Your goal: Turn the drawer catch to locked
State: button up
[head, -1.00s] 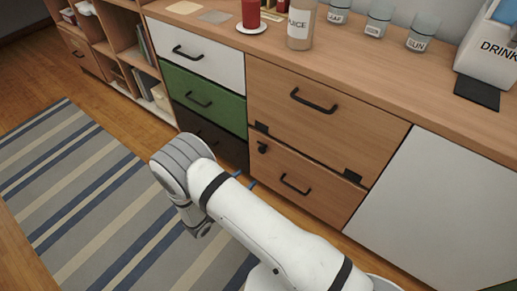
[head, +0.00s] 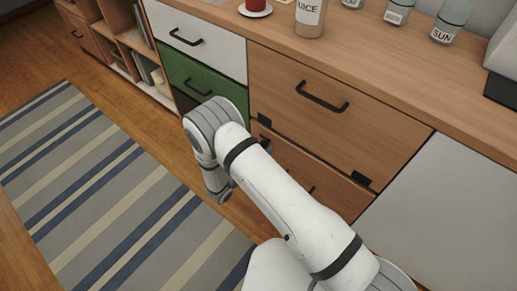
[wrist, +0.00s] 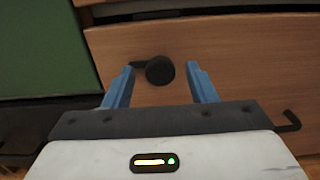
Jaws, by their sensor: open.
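The drawer catch (wrist: 160,70) is a round black knob with a short lever pointing left, on the front of the lower wooden drawer (wrist: 235,60). In the wrist view my gripper (wrist: 161,72) is open, with one blue finger on each side of the knob. The lever's tip lies close to the left finger; I cannot tell whether they touch. In the head view my arm hides most of the lower drawer (head: 297,160), and only a bit of a blue finger shows beside the arm.
A dark drawer handle (wrist: 289,122) is right of my gripper. The upper wooden drawer (head: 310,75) has a black handle. A green drawer (head: 205,82) stands to the left. A striped rug (head: 100,190) covers the floor. A juice bottle (head: 309,18) stands on the counter.

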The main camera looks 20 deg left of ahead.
jog(key=shift+w+d, duration=0.1)
jog(key=shift+w, duration=0.05)
jog(key=shift+c, duration=0.3)
jog(key=c, duration=0.9)
